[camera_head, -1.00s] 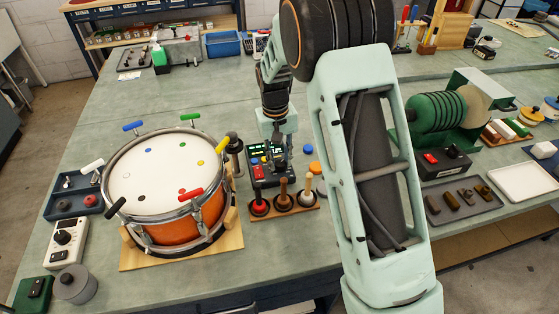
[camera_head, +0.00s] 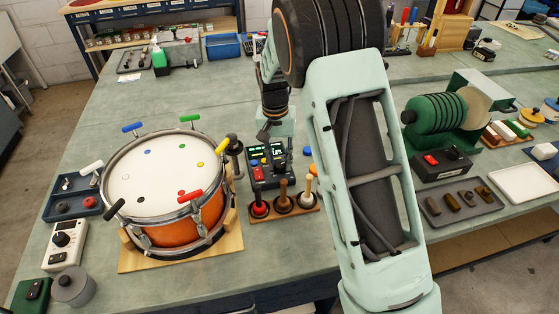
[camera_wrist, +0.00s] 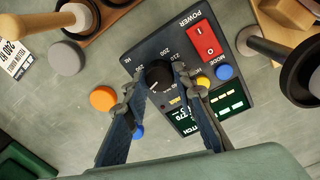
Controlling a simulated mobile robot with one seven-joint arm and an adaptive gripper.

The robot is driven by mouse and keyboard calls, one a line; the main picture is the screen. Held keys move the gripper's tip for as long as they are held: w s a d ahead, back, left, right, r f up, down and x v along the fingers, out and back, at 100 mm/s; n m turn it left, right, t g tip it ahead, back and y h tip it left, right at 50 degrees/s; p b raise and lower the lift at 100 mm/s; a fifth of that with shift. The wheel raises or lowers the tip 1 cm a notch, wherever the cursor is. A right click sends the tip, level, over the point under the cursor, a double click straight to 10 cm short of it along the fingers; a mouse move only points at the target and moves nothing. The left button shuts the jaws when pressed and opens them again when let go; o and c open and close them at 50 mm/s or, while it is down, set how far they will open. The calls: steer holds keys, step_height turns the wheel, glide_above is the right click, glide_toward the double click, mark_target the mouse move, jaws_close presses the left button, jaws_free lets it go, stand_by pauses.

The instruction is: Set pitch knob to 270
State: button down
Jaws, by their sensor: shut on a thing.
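The dark control box (camera_head: 262,181) stands on the bench right of the drum, with a red power switch, coloured buttons and a lit green display. In the wrist view the black pitch knob (camera_wrist: 158,73) sits on the box face (camera_wrist: 150,42) inside a printed number scale. A pale pointer mark shows on the knob. My gripper (camera_wrist: 157,86) is shut on the knob, one finger on each side. The display (camera_wrist: 184,118) is partly covered by a finger, and I cannot read its value surely. In the head view my gripper (camera_head: 278,142) is above the box.
The drum (camera_head: 160,185) with coloured handles stands close at the left. A wooden rack (camera_head: 284,210) of plungers is in front of the box. An orange round cap (camera_wrist: 103,98) and a grey round cap (camera_wrist: 66,58) lie beside the box.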

mark_target(277, 164)
steer(key=c, duration=1.6)
jaws_free()
steer(key=shift+r, duration=0.1)
step_height(277, 164, up, 12)
steer(key=shift+a, duration=0.35)
